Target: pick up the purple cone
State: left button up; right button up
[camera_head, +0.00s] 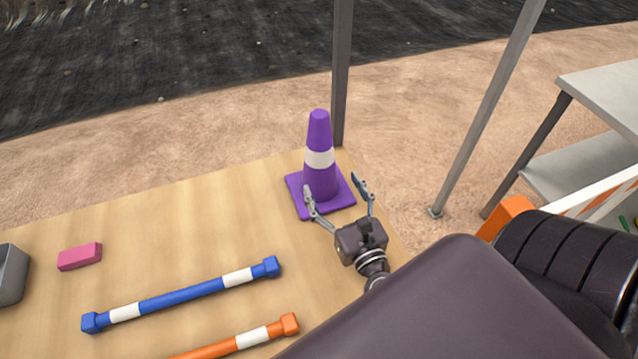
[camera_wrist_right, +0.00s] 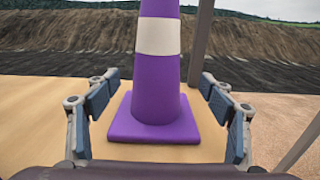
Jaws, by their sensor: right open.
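The purple cone (camera_head: 321,183) with one white band stands upright on its square base near the far right corner of the wooden table (camera_head: 190,235). My right gripper (camera_head: 335,188) is open at the near side of the cone, with its fingers spread toward it. In the right wrist view the cone (camera_wrist_right: 158,88) stands between the two open fingers (camera_wrist_right: 157,97), a little beyond them, and its top is cut off. No contact between fingers and cone shows. My left gripper is not in view.
A blue bar with white bands (camera_head: 185,294) and an orange bar (camera_head: 225,345) lie on the table. A pink block (camera_head: 80,256) and a grey container (camera_head: 10,275) are at the left. A metal post (camera_head: 341,75) stands just behind the cone. A grey shelf (camera_head: 600,95) stands at right.

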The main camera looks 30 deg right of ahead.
aim_at(325, 176)
jog(key=p+x, duration=0.1)
jog(key=x, duration=0.1)
jog(key=shift+w+r, duration=0.1)
jog(key=shift+w, duration=0.25)
jog(key=p+x, duration=0.1)
jog(key=x, duration=0.3)
jog(key=shift+w+a+p, duration=0.1)
jog(key=shift+a+p, duration=0.1)
jog(key=shift+p, duration=0.15)
jog(key=shift+w+d, duration=0.15)
jog(key=shift+w, duration=0.35)
grip_shut()
